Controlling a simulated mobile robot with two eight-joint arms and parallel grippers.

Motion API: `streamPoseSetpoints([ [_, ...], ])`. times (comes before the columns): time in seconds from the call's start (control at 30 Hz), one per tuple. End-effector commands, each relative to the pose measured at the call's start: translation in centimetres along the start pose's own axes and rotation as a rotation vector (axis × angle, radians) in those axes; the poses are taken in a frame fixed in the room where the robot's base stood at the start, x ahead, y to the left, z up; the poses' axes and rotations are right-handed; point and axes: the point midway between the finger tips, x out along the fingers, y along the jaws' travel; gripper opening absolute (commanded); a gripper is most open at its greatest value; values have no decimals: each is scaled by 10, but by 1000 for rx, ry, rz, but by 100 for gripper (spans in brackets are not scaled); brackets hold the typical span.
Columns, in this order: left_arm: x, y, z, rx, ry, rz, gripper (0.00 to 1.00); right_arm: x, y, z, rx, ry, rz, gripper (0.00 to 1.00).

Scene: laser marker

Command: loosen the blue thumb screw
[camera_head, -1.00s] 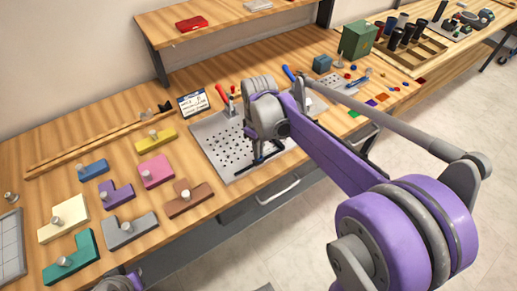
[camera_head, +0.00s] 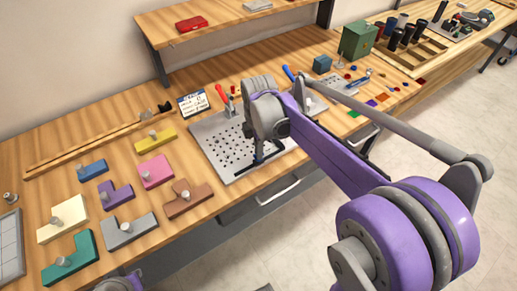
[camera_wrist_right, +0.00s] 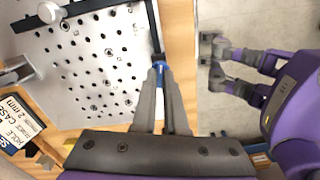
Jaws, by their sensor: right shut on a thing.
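The blue thumb screw (camera_wrist_right: 160,69) shows as a small patch of blue at the end of a black fence bar, by the edge of the perforated metal plate (camera_wrist_right: 75,75). My right gripper (camera_wrist_right: 161,72) is shut on it, with a grey finger on either side hiding most of it. In the head view the plate (camera_head: 212,145) lies near the table's front edge, and my right gripper (camera_head: 258,150) is over its right part, its tips largely hidden. Of my left arm, only a grey and purple piece (camera_head: 120,284) shows at the bottom edge; its jaws cannot be made out.
A red-handled clamp (camera_head: 224,97) and a small sign (camera_head: 193,104) stand at the plate's back. Several coloured blocks with knobs, such as the pink one (camera_head: 156,171), lie to the left. A drawer handle (camera_head: 278,192) juts below the table front. A green box (camera_head: 358,40) stands back right.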

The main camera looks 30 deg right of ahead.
Motion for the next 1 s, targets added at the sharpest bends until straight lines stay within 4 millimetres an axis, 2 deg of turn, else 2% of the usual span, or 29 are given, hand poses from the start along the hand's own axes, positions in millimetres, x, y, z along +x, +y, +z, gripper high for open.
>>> streamPoseSetpoints([
  [0.4,0,0,0,0,0,0,0,0,0,0,-236,0,1,0],
  [1.0,0,0,0,0,0,0,0,-1,0,0,-288,0,1,0],
])
